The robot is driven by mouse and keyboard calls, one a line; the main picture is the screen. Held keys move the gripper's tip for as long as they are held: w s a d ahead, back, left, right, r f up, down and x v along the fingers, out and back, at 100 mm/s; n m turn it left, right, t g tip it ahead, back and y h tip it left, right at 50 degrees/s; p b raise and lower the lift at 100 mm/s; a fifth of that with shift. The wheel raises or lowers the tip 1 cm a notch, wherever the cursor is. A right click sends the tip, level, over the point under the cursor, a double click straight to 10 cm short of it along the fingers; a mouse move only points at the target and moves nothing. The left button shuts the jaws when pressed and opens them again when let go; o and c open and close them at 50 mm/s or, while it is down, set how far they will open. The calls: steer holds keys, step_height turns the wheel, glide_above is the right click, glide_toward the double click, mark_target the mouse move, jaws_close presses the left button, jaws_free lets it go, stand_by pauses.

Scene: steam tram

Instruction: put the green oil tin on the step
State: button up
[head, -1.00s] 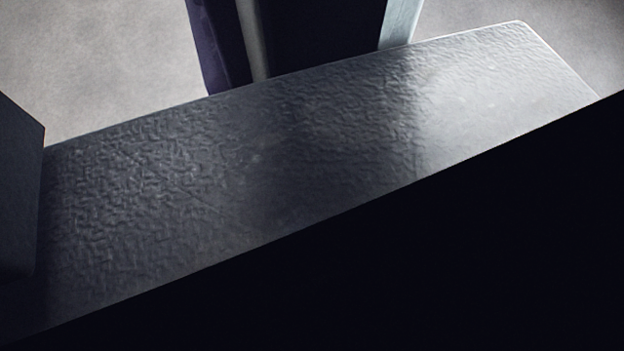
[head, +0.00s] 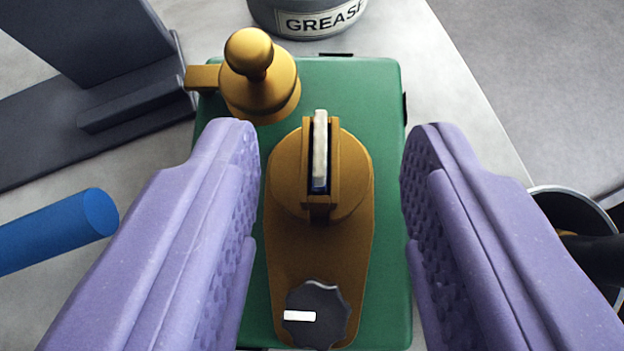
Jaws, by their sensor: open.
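A green oil tin (head: 365,90), box-shaped, sits on a pale surface in the middle of the head view, seen from above. On top are a brass filler with a round knob (head: 255,75), a larger brass mount with a pale upright lever (head: 320,155), and a black ridged knob with a white mark (head: 316,315). My gripper (head: 331,135) is open, its purple fingers to the left and right of the tin's top. Gaps show beside the upper fittings; whether the fingers reach down past the top I cannot tell. No step is clearly seen.
A grey grease pot (head: 310,22) stands close behind the tin. A blue cylinder (head: 70,228) lies left of the left finger. A dark bracket-like piece (head: 130,100) is at upper left. A dark round container (head: 565,205) is at right, near the pale surface's edge.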

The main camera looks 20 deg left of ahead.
mark_target(319, 154)
steer(key=b+x, duration=0.1)
steer(key=x, duration=0.2)
steer(key=shift+a+f, duration=0.2)
steer(key=shift+f, duration=0.05)
steer(key=shift+r, duration=0.1)
jaws_close()
stand_by(1.0)
